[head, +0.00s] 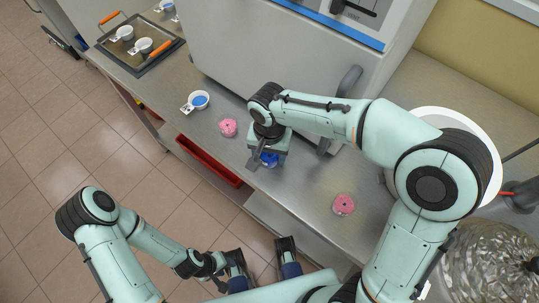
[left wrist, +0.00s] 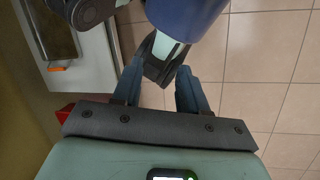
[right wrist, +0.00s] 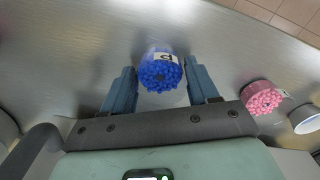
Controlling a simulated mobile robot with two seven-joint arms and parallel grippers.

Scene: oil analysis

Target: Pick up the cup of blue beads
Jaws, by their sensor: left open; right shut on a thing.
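The cup of blue beads (head: 269,159) is on the steel worktop in the head view, partly hidden by my right gripper (head: 265,154). In the right wrist view the clear cup of blue beads (right wrist: 160,72) has a white label with a dark letter and sits between the two blue fingers. My right gripper is shut on it. I cannot tell whether the cup touches the worktop. My left gripper (head: 222,272) is open and empty, low over the floor beside my base, far from the cup.
Pink-bead cups stand on either side, one near the white dish of blue material (head: 200,100) and one (head: 343,204) to the right. A tray (head: 162,60) with white dishes is at the far left. A grey machine (head: 270,50) stands behind. A red drawer (head: 208,160) is below the edge.

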